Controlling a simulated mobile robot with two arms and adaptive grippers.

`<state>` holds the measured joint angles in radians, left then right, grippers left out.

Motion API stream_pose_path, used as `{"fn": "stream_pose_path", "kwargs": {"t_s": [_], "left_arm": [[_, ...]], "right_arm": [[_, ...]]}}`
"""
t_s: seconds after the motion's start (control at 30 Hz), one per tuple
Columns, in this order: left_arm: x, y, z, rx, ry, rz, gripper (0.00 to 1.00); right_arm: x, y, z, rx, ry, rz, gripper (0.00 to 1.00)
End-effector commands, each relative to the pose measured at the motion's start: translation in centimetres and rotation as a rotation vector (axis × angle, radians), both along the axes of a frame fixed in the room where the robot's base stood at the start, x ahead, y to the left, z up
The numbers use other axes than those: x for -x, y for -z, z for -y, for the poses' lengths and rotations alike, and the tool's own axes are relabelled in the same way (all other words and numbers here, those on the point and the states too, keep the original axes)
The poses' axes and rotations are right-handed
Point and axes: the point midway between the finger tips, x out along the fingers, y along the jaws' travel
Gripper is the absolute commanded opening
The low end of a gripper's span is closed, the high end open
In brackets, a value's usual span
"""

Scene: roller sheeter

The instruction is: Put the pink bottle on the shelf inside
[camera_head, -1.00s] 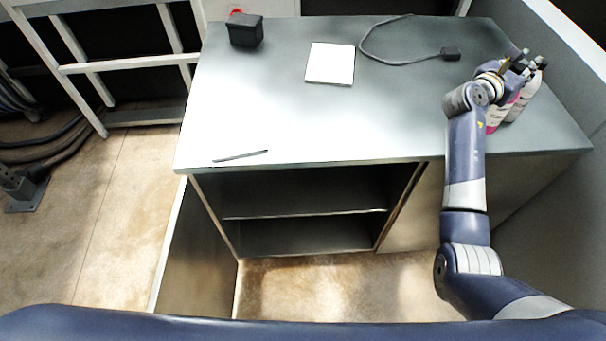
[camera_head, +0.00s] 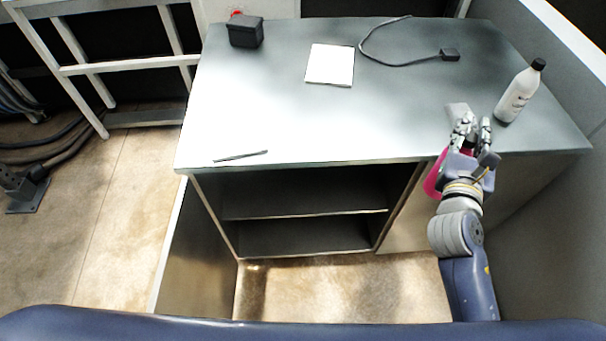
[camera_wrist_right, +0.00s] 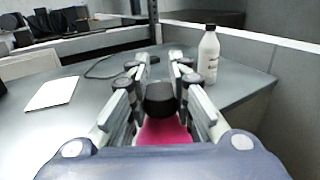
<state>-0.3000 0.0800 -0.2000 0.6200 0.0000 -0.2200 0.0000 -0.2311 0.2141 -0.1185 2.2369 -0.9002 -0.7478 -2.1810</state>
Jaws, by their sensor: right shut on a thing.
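The pink bottle (camera_head: 433,182) shows only partly in the head view, beside and below my right gripper (camera_head: 471,128). In the right wrist view, its black cap and pink body (camera_wrist_right: 164,132) sit between the two fingers of my right gripper, which is shut on it. The gripper is at the front edge of the counter, toward its right end. The shelf (camera_head: 305,215) is inside the open cabinet under the counter, left of the gripper. Much of the bottle is hidden by the hand. My left gripper is not in view.
A white bottle with a black cap (camera_head: 519,92) stands on the counter (camera_head: 270,110) at the right, near the wall. A white sheet (camera_head: 330,65), a cable (camera_head: 400,62), a black box (camera_head: 245,32) and a thin dark stick (camera_head: 240,156) lie on it. The shelf looks empty.

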Motion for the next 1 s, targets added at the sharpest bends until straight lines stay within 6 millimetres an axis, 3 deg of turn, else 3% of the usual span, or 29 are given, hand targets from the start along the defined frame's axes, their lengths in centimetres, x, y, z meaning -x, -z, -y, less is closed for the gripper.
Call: {"fn": "stream_pose_path", "kwargs": {"t_s": [0.2, 0.5, 1.0], "left_arm": [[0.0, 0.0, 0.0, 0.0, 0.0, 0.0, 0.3], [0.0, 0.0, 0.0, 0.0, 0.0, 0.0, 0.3], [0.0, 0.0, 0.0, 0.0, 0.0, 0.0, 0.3]], "right_arm": [[5.2, 1.2, -4.8, 0.002, -0.152, -0.003, 0.0], [9.9, 2.3, -9.3, 0.001, -0.294, 0.0, 0.0], [13.4, 3.2, -12.7, 0.001, -0.402, 0.002, 0.0]]}}
